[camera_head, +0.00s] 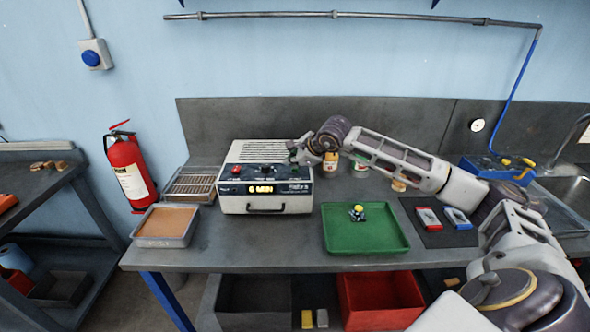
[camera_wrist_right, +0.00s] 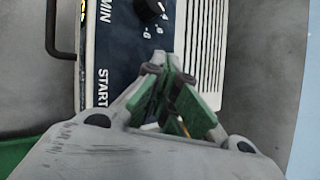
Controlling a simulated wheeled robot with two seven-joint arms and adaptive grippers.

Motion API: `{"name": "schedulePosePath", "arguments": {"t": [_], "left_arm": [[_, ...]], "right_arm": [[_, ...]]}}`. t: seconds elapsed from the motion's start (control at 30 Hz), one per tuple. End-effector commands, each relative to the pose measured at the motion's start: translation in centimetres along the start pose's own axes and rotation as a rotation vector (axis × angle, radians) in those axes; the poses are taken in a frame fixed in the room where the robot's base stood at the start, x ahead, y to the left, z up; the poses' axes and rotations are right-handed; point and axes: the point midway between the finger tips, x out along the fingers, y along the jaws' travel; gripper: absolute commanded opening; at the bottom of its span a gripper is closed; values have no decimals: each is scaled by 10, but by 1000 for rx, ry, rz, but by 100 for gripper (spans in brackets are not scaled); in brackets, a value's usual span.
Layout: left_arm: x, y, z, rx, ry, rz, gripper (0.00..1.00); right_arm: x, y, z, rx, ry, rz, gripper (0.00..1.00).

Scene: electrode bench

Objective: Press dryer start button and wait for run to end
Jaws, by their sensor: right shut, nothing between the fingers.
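The dryer (camera_head: 266,151) is a white box with a slatted top and a dark front panel. The panel has a red button (camera_head: 236,170), a black knob (camera_head: 266,171) and a lit yellow display (camera_head: 261,189). My right gripper (camera_head: 296,158) is at the panel's right end, shut and empty. In the right wrist view the gripper (camera_wrist_right: 160,65) is over the panel beside the START label (camera_wrist_right: 101,88), with the knob (camera_wrist_right: 149,8) ahead. The start button is hidden behind the fingers, so I cannot tell contact. My left gripper is out of view.
A green tray (camera_head: 345,238) with a small item stands front right of the dryer. A wire rack (camera_head: 190,184) and a tan-filled tray (camera_head: 166,226) are to its left. Several jars (camera_head: 360,163) stand behind my right arm. Bare bench shows in front.

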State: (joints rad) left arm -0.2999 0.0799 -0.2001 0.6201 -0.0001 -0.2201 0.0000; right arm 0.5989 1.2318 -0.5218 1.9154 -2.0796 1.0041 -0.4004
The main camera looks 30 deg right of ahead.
Motion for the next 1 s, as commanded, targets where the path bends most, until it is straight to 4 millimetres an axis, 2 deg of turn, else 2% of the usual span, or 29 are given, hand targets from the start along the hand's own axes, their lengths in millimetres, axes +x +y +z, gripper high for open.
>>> {"name": "schedulePosePath", "arguments": {"t": [0.73,1.0], "left_arm": [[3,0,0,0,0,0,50],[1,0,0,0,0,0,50]], "right_arm": [[2,2,-2,0,1,2,0],[-3,-2,2,0,1,1,0]]}}
